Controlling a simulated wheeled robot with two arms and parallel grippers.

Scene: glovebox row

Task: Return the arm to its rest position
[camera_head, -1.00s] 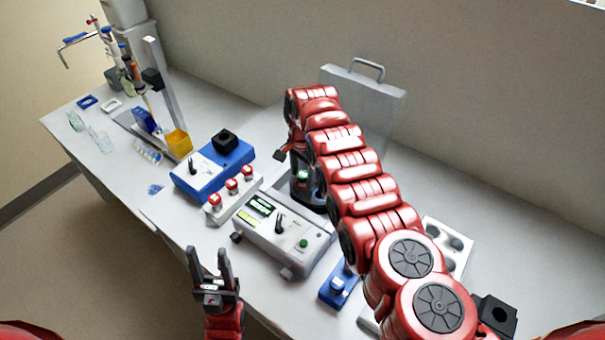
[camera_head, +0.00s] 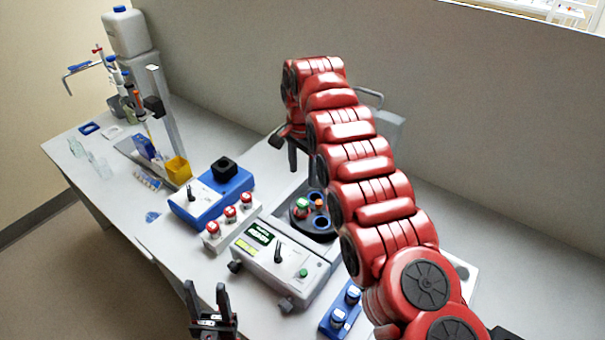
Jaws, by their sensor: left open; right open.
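My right arm (camera_head: 365,180), red and segmented, comes in from the lower right and reaches up over the bench. Its dark gripper (camera_head: 284,153) is open with nothing seen in it, above and behind the rotor of the grey benchtop device. The arm hides part of that gripper. My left gripper (camera_head: 208,302) points up at the bottom left of the picture. It is open and empty, in front of the bench edge.
Nearby are a white rack with red-capped tubes (camera_head: 229,224), a blue device (camera_head: 208,200) and a blue rack (camera_head: 341,311).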

